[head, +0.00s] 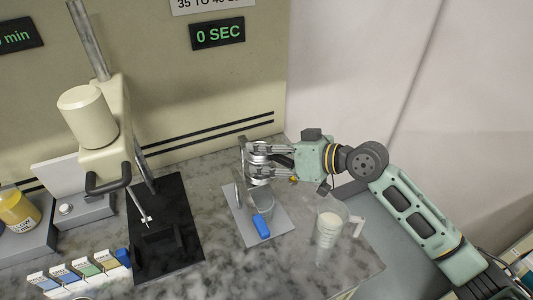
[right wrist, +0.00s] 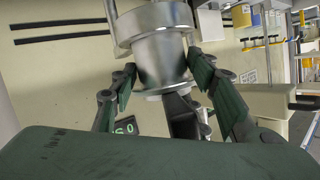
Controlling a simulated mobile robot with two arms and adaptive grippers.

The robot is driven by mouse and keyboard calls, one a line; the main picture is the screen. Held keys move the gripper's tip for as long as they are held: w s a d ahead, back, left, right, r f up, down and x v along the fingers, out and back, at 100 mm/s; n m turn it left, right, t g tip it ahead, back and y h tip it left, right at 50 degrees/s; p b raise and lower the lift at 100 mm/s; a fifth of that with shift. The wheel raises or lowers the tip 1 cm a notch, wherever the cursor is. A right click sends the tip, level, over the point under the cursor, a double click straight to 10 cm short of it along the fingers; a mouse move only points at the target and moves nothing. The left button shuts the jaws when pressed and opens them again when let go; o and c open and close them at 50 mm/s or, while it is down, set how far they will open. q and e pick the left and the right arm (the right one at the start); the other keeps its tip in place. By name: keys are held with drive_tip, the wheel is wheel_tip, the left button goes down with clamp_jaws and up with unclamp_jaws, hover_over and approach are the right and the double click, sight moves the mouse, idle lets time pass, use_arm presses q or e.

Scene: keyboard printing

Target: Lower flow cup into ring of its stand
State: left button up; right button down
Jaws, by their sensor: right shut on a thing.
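The flow cup (right wrist: 157,60) is a shiny metal cylinder in the right wrist view, with a wider band at the top of that picture. My right gripper (head: 258,163) is shut on it, with fingers on both sides. In the head view the fingers mostly hide the cup. The stand has a grey base plate (head: 277,222) and a thin upright post (head: 239,194). The gripper is beside the post, above the plate. The stand's ring is hard to make out, and I cannot tell whether the cup touches it. My left gripper is not in view.
A clear beaker (head: 263,205) and a blue block (head: 262,227) are on the base plate. A jug with white contents (head: 329,224) stands to the right. A cream mixer (head: 98,120) over a black base (head: 185,225) stands left. Small labelled blocks (head: 85,270) lie at front left.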

drive_tip(key=shift+f, duration=0.2)
drive_tip(key=shift+f+b, duration=0.7)
drive_tip(key=shift+f, duration=0.05)
drive_tip(key=shift+s, duration=0.1)
